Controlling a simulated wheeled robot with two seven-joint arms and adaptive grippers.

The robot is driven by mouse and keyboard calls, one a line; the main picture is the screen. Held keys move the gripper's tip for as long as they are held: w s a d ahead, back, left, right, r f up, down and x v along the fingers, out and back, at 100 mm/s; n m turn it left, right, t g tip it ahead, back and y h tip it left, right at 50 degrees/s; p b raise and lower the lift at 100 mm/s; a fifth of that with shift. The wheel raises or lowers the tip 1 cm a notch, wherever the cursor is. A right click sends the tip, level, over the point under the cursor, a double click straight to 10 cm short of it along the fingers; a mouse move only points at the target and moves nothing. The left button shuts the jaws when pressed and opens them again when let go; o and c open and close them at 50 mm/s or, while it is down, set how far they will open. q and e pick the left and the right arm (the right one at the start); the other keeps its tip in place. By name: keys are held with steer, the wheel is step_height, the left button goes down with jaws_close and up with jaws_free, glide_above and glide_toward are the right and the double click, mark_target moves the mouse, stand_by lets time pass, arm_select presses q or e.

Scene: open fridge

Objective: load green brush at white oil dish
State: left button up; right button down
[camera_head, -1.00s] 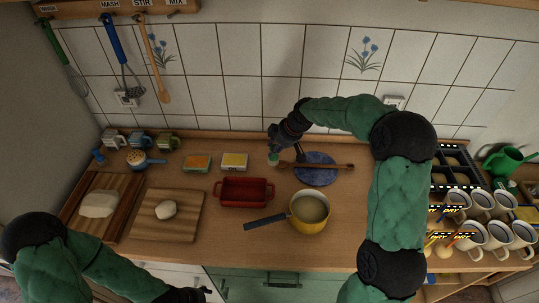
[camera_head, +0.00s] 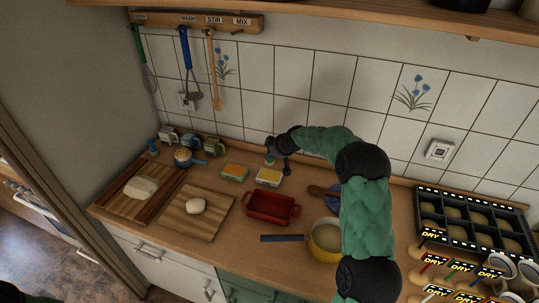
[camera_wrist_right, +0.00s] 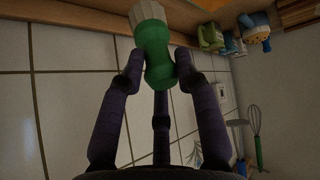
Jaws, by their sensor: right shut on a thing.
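My right gripper (camera_head: 279,161) is shut on the green brush, which shows in the right wrist view (camera_wrist_right: 157,50) as a green handle with a pale bristle end between the fingers. In the head view the brush (camera_head: 269,162) is small, just behind the white oil dish (camera_head: 268,183) and apparently above the counter. The white dish holds something yellow. Whether the brush touches the dish cannot be told.
A green dish with orange content (camera_head: 235,178) stands left of the white one. A red baking dish (camera_head: 271,208) is in front. The tiled wall (camera_head: 325,105) is close behind.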

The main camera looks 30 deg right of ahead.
mark_target(271, 163)
steer(key=shift+f+b, duration=1.1)
steer(key=shift+f, duration=1.7)
steer(key=shift+s+f+b, duration=0.1)
steer(key=shift+f+b, duration=0.6)
steer(key=shift+b, duration=0.1)
steer(key=shift+r+p, duration=1.75)
steer(key=shift+r, duration=1.85)
